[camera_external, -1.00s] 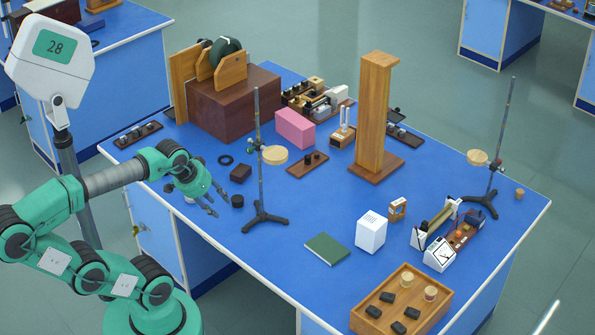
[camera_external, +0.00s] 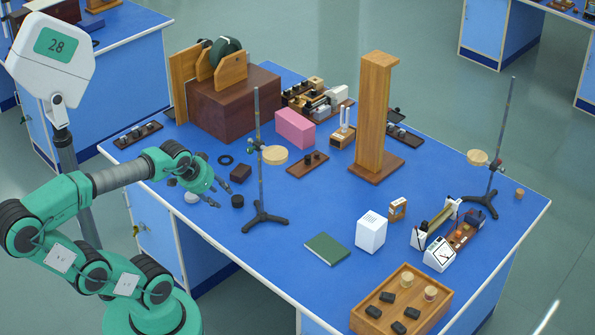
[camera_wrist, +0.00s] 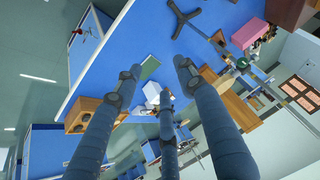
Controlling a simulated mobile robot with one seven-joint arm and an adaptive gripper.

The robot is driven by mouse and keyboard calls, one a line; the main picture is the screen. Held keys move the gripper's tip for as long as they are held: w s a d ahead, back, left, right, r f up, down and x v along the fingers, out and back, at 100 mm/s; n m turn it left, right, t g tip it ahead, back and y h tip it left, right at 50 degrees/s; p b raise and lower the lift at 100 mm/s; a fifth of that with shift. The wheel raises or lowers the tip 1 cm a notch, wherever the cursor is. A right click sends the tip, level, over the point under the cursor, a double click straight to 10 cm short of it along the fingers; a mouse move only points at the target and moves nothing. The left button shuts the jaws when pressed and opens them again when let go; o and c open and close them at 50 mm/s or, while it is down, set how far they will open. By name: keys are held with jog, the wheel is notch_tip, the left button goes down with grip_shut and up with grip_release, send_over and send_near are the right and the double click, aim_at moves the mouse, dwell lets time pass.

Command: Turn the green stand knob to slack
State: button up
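The near stand (camera_external: 260,190) is a thin upright rod on a dark tripod foot, left of the table's middle. Its clamp carries a green knob (camera_external: 250,149) on the left and a round wooden disc (camera_external: 275,155) on the right. The green knob also shows in the wrist view (camera_wrist: 243,62), right of my fingers. My gripper (camera_external: 224,196) hangs over the table's left edge, left of the stand and lower than the knob, apart from both. Its fingers are spread with nothing between them; in the wrist view (camera_wrist: 158,75) they point across the table.
A second stand (camera_external: 492,180) with a wooden disc is at the right. A green book (camera_external: 327,249) lies in front of the near stand, with bare blue table between.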

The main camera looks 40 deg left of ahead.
aim_at(248, 151)
jog(key=w+a+f+m+t+p, duration=0.2)
jog(key=w+a+m+t, duration=0.3)
jog(key=a+m, duration=0.2)
jog(key=w+a+f+m+t+h+p, duration=0.1)
jog(key=w+a+m+t, duration=0.4)
jog(key=m, duration=0.5)
jog(key=shift+w+a+f+t+p, duration=0.35)
jog(key=shift+a+f+t+p, duration=0.35)
jog(key=shift+a+p, duration=0.25)
jog(key=shift+w, duration=0.1)
jog(key=shift+w+b, duration=0.7)
jog(key=shift+w, duration=6.1)
